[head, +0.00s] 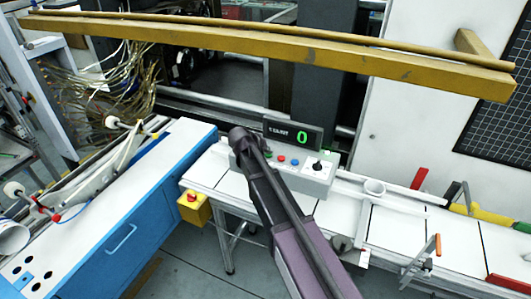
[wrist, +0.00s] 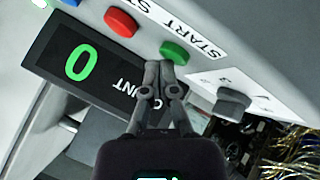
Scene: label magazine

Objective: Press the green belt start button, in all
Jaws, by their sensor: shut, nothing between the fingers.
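The green start button (wrist: 174,52) sits on the grey control box (wrist: 200,15), beside the printed word START in the wrist view. My gripper (wrist: 157,68) is shut and empty, with its fingertips right by the green button in that view. I cannot tell whether they touch it. In the head view my arm reaches the control box (head: 312,183) and covers its left part, with the green button largely hidden.
A red button (wrist: 120,22), a blue button (wrist: 69,2) and a black knob (wrist: 232,101) are on the box. The counter display (head: 291,134) reads 0. A yellow box with a red button (head: 194,205) stands left.

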